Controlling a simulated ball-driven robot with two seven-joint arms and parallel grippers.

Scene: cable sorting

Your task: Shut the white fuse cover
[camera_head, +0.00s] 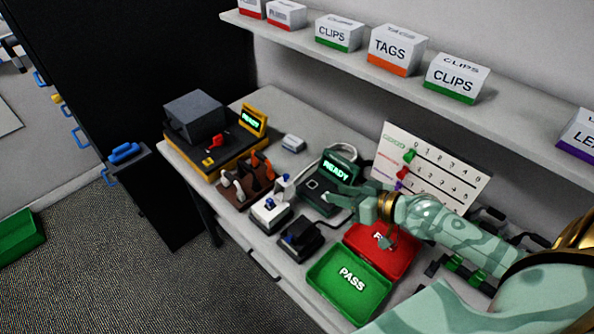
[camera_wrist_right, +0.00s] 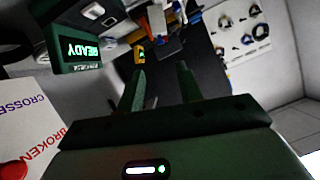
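In the head view a small white box with a blue part on top (camera_head: 270,214) sits on the table left of the green device. A small upright white piece (camera_head: 283,190) stands just behind it; I cannot tell for sure whether this is the fuse cover. A separate pale grey-white block (camera_head: 292,143) lies further back. My right gripper (camera_head: 334,196) is over the front of the green READY device (camera_head: 325,184), right of the white box. In the right wrist view its two fingers (camera_wrist_right: 160,88) are apart with nothing between them. My left gripper is not in view.
A green PASS tray (camera_head: 314,276) and a red FAIL tray (camera_head: 403,262) lie in front of my right forearm. A black box with a blue part (camera_head: 300,240) is near the table edge. A yellow-and-black tester (camera_head: 232,150) stands at the back left. A shelf (camera_head: 400,82) overhangs the back.

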